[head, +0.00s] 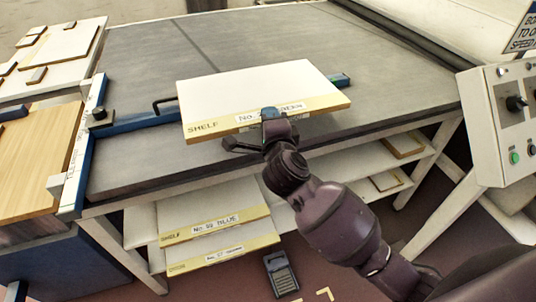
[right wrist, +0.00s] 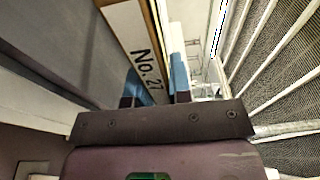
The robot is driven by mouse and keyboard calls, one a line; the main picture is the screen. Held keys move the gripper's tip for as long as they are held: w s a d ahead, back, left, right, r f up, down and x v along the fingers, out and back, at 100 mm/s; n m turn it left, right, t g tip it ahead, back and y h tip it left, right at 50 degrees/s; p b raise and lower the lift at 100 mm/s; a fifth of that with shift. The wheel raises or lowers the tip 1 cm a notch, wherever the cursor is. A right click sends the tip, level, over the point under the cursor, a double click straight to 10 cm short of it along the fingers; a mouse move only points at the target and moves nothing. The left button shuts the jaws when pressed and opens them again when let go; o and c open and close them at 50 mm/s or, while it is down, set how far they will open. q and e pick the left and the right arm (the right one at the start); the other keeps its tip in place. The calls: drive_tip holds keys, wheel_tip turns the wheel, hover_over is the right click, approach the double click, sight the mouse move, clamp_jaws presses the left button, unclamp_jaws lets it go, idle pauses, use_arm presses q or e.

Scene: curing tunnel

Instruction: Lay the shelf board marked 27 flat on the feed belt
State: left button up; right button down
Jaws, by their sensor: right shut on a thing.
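My right gripper (head: 273,118) is shut on the front edge of a white shelf board (head: 260,85) with a yellow edge. In the right wrist view, the board (right wrist: 120,15) sits between the blue-tipped fingers of the gripper (right wrist: 157,88), and its label reads No. 27. In the head view the gripper hides part of that label. The board looks roughly level over the front part of the grey feed belt (head: 400,90); I cannot tell whether it touches the belt. My left gripper is not in view.
A blue fence bar (head: 150,121) crosses the belt at left, partly behind the board. Other shelf boards (head: 215,215) lie on the rack below. A control box (head: 505,120) stands at right, and boards with small blocks (head: 60,45) lie at left. The belt's back is clear.

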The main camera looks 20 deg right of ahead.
use_arm(q)
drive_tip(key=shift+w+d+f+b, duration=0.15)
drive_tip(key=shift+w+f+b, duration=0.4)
drive_tip(key=shift+b, duration=0.5)
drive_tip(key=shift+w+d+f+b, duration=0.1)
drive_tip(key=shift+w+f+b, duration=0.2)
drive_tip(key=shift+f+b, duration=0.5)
use_arm(e)
wheel_tip(320, 180, down, 11)
drive_tip(key=shift+f, duration=0.2)
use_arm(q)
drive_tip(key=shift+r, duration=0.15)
use_arm(e)
drive_tip(key=shift+f, duration=0.1)
drive_tip(key=c, duration=1.1)
unclamp_jaws()
drive_tip(key=shift+f, duration=0.1)
drive_tip(key=shift+c, duration=0.2)
drive_tip(key=shift+o, duration=0.5)
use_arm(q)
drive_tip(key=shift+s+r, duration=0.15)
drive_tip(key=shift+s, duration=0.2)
use_arm(e)
drive_tip(key=s+a, duration=0.1)
drive_tip(key=s, duration=1.1)
drive_tip(key=shift+a, duration=0.3)
